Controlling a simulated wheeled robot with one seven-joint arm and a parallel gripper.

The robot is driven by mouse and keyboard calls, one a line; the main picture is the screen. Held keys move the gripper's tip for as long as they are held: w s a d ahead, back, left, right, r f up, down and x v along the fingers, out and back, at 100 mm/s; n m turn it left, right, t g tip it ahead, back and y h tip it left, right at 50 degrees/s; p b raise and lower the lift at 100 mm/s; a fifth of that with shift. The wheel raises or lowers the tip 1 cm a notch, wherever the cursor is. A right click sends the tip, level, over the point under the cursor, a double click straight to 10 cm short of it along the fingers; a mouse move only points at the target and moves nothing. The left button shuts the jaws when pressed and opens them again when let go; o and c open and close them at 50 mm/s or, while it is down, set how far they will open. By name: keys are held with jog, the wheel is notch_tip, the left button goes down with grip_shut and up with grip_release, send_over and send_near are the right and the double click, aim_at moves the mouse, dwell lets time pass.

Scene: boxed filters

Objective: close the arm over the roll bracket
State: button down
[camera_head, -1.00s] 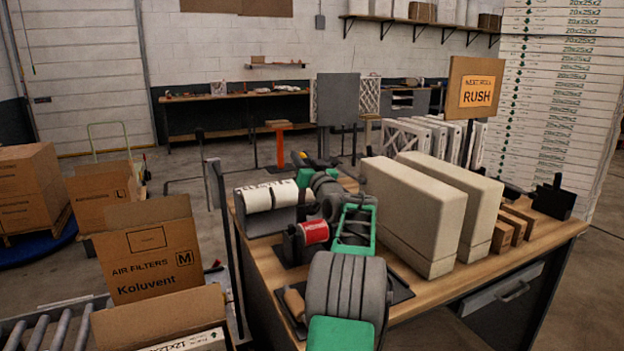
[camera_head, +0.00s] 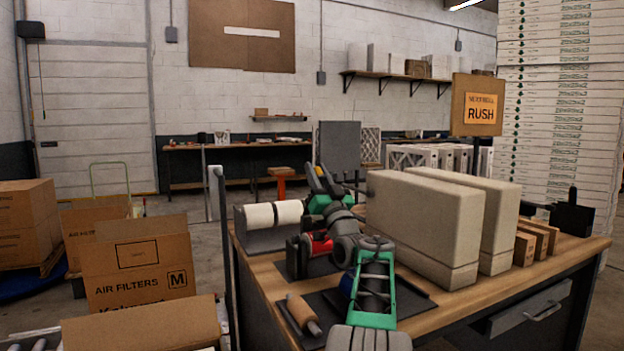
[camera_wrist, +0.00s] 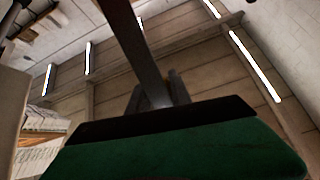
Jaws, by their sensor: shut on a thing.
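The roll bracket (camera_head: 299,256) is a dark block with a red roll (camera_head: 322,246) at its side, on a dark mat near the table's left end. My arm passes in front and hides part of it. My gripper (camera_head: 320,174) is behind and above the red roll, fingers pointing up. In the wrist view, a long dark flat bar (camera_wrist: 140,45) runs up from between the fingers of my gripper (camera_wrist: 156,92), which are shut on it. It looks like the bracket's arm; its joint to the bracket is hidden. The bar stands raised, tilted.
White rolls (camera_head: 274,215) sit on a grey holder left of my gripper. Two tall beige blocks (camera_head: 425,225) stand close on the right. A wooden-handled roller (camera_head: 303,312) lies in front. A thin dark post (camera_head: 222,250) rises at the table's left edge.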

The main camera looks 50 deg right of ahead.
jog(key=c, duration=1.2)
grip_release()
jog(key=shift+o, duration=0.2)
jog(key=shift+s+f, duration=0.1)
jog(key=s+a+b, duration=0.1)
jog(key=s+a, duration=0.4)
jog(key=s, duration=0.6)
jog(key=shift+s+f+b, duration=0.25)
jog(key=shift+s+b, duration=0.05)
jog(key=shift+s, duration=0.1)
jog(key=shift+d, duration=0.1)
